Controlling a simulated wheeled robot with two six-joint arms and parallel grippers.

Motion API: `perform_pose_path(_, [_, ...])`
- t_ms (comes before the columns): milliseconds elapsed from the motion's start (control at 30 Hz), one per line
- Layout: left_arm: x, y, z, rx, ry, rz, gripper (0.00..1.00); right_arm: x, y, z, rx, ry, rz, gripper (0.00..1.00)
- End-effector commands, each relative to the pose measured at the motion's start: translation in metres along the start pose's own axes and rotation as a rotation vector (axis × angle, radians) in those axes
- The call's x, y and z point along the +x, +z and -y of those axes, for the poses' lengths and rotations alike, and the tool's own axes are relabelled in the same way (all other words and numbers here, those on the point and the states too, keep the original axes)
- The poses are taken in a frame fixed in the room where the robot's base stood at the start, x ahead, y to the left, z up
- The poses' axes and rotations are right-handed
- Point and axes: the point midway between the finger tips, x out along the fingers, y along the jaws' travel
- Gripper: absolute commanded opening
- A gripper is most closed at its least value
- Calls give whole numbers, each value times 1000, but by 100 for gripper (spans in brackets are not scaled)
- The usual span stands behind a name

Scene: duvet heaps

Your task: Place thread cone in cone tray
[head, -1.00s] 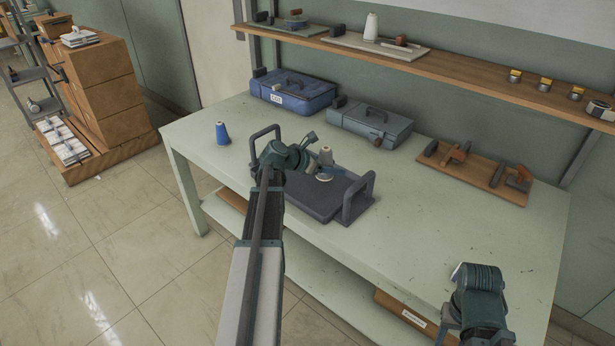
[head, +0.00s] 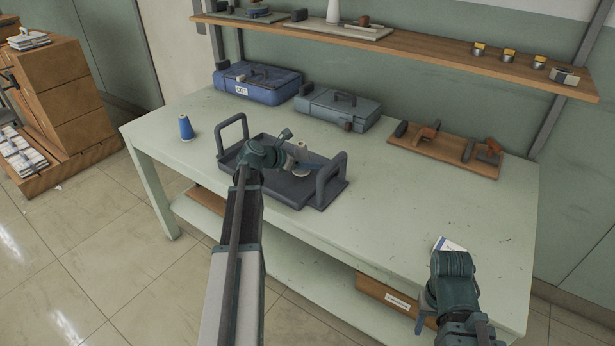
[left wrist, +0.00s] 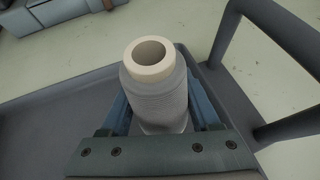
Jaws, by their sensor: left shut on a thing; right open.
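A grey thread cone (head: 300,148) with a cream top is held by my left gripper (head: 302,166) over the right half of the dark grey cone tray (head: 286,191). In the left wrist view the cone (left wrist: 160,95) stands roughly upright between the blue fingers, with the tray floor (left wrist: 50,125) around it. Whether its base touches the floor is hidden by the gripper. The tray has a raised handle at each end. My right gripper (head: 432,312) is open and empty by the table's front right edge, its fingertips partly hidden.
A blue cone (head: 186,128) stands on the table (head: 400,205) left of the tray. Behind are a blue case (head: 256,84), a grey case (head: 338,112) and a wooden board with tools (head: 455,158). A shelf (head: 430,58) runs above. The table's right middle is clear.

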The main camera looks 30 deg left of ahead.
Motion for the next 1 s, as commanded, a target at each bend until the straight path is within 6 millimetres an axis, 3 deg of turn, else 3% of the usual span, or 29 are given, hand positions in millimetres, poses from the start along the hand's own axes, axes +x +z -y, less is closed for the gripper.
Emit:
perform_pose_path(167, [3, -5, 0, 0, 0, 0, 0, 6, 0, 1, 0, 0, 0, 50])
perform_pose_path(433, [18, -32, 0, 0, 0, 0, 0, 37, -2, 4, 0, 0, 0, 50])
perform_pose_path(867, [19, -35, 0, 0, 0, 0, 0, 40, -2, 4, 0, 0, 0, 50])
perform_pose_path(900, [19, -34, 0, 0, 0, 0, 68, 39, -2, 4, 0, 0, 0, 50])
perform_pose_path(1000, [18, -34, 0, 0, 0, 0, 86, 38, -2, 4, 0, 0, 0, 50])
